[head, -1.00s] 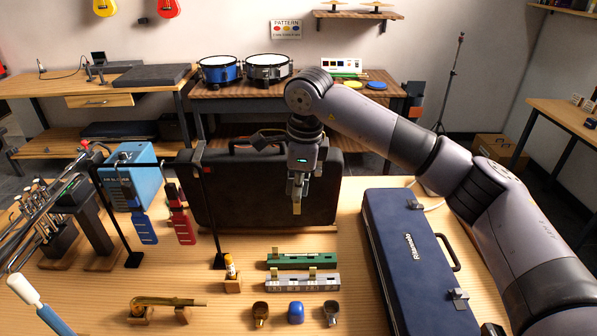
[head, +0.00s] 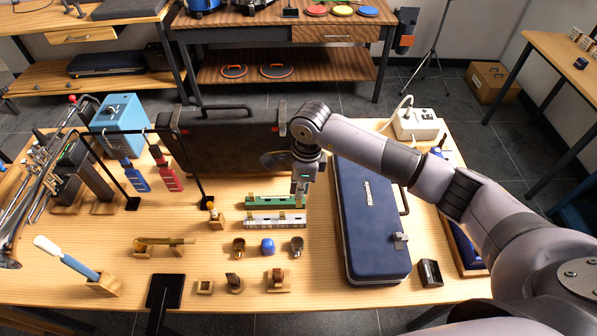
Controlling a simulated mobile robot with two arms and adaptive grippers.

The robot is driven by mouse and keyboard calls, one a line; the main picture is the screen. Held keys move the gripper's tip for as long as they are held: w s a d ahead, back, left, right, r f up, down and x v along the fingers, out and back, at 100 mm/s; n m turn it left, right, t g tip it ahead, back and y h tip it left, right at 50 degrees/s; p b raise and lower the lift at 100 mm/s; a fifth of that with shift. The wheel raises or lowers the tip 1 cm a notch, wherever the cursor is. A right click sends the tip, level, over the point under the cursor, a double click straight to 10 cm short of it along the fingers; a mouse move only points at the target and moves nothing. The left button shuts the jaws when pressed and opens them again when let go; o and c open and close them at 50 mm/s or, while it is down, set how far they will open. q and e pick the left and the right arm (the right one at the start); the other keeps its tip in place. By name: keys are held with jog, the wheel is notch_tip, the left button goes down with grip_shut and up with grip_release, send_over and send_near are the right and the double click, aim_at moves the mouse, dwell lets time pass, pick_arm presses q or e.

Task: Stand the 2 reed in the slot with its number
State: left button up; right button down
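My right gripper (head: 300,188) points down at the right end of the green slotted rack (head: 272,203). Its fingers look shut on a small tan reed (head: 299,201), whose lower end is at or just over the rack. I cannot read the number on the reed or tell whether it is seated in a slot. Another tan reed (head: 251,196) stands in the left part of the green rack. My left gripper is not in view.
A dark blue case (head: 370,225) lies right of the racks, close to my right arm. A large black case (head: 215,140) stands behind. A swab rail with blue and red brushes is at left.

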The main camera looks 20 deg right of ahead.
aim_at(298, 206)
notch_tip(298, 206, down, 2)
jog(key=shift+a+b, duration=0.15)
jog(key=shift+b, duration=0.4)
jog(key=shift+f+b, duration=0.85)
jog(key=shift+f, duration=0.65)
jog(key=shift+b, duration=0.4)
jog(key=shift+f, duration=0.15)
jog(key=shift+f+b, duration=0.25)
jog(key=shift+b, duration=0.3)
jog(key=shift+f+b, duration=0.3)
jog(key=shift+b, duration=0.15)
dwell(0.9)
